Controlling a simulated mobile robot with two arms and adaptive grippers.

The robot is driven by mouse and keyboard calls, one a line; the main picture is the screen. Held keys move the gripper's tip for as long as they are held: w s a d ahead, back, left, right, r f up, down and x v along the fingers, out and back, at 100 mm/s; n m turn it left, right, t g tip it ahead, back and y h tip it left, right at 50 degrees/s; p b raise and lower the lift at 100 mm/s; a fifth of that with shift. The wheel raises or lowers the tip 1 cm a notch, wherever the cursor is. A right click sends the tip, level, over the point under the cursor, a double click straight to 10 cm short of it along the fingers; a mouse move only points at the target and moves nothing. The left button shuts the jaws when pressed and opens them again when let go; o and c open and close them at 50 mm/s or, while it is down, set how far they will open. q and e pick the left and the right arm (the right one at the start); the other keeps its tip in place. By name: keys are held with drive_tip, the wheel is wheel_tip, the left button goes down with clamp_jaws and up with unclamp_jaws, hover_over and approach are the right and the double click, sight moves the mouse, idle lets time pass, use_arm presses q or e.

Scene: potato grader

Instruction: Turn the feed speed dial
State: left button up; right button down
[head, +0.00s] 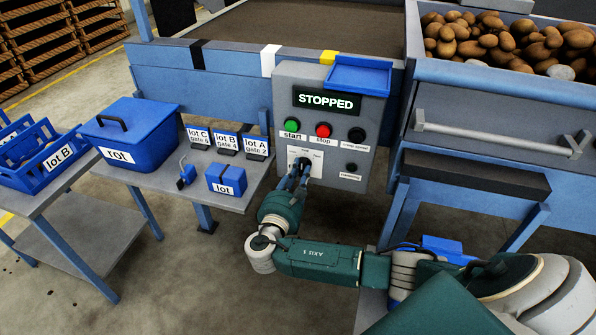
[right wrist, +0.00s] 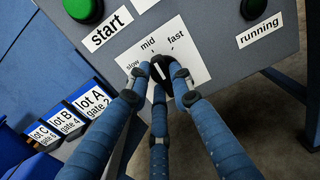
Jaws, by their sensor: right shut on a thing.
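The feed speed dial (right wrist: 160,72) is a dark knob with a white pointer line on a white plate (right wrist: 185,45) marked slow, mid and fast. In the right wrist view the pointer line seems to face roughly toward mid. In the head view the plate (head: 293,153) sits low on the grey control panel (head: 345,180), and my gripper partly hides the dial. My right gripper (right wrist: 159,82) is shut on the dial, its blue fingers around it; it also shows in the head view (head: 299,172). My left gripper is not in view.
The panel display (head: 326,101) reads STOPPED. A green start button (head: 291,125), a red stop button (head: 323,130) and a dark knob (head: 356,134) are just above the dial. A side table holds a blue rot bin (head: 130,135) and lot cards. Potatoes (head: 490,42) lie at upper right.

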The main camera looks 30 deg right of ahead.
drive_tip(key=shift+m, duration=0.3)
drive_tip(key=shift+s+m+p, duration=0.1)
drive_tip(key=shift+m+p, duration=0.2)
drive_tip(key=shift+m, duration=1.8)
drive_tip(key=shift+s+d+m, duration=0.1)
drive_tip(key=shift+m, duration=1)
drive_tip(key=shift+m+b, duration=0.35)
drive_tip(key=shift+m, duration=0.45)
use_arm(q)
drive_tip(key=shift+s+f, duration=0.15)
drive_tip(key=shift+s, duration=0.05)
use_arm(e)
drive_tip(key=shift+m, duration=0.3)
